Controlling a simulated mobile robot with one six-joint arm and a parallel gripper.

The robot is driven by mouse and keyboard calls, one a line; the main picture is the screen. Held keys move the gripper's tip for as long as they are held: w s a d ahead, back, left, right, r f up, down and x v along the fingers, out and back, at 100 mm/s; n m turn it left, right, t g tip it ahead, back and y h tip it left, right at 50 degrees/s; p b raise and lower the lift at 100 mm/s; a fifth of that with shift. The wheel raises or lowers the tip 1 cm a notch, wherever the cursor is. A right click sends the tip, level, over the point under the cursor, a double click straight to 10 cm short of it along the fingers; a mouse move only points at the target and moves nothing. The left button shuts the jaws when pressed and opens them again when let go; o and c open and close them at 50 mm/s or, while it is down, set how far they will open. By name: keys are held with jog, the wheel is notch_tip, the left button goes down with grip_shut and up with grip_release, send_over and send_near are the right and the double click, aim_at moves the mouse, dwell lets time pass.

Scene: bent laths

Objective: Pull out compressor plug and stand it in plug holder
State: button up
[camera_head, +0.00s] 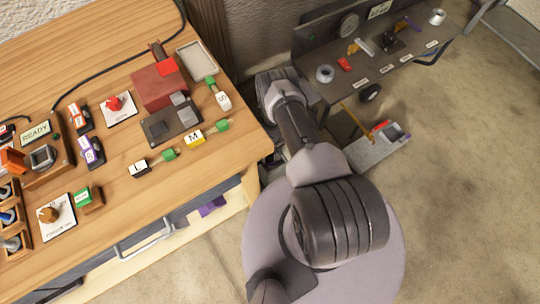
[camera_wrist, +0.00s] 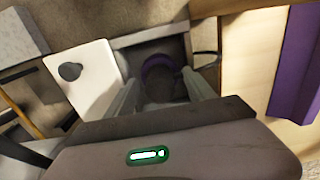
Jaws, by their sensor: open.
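My gripper (camera_wrist: 160,79) shows in the wrist view with its two pale fingers apart. Between and just beyond them is a dark round piece (camera_wrist: 160,90) with a purple ring, set in a grey square recess. It may be the compressor plug; no label shows. I cannot tell whether the fingers touch it. A white plate (camera_wrist: 97,80) with a dark round spot stands left of the recess; I cannot tell whether the spot is a hole or a knob, nor whether this is the plug holder. In the head view my gripper is hidden behind my arm, beside the table's right end.
A wooden table (camera_head: 120,200) at left carries a dark red box (camera_head: 160,86), labelled blocks and several small parts. A low dark bench (camera_head: 385,65) stands at the upper right. A grey tray (camera_head: 378,150) lies on the floor. A purple bar (camera_wrist: 296,70) is close at right.

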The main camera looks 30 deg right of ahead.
dwell(0.4)
grip_shut()
jog(key=shift+r, duration=0.1)
jog(key=shift+r+p, duration=2.2)
jog(key=shift+r, duration=0.75)
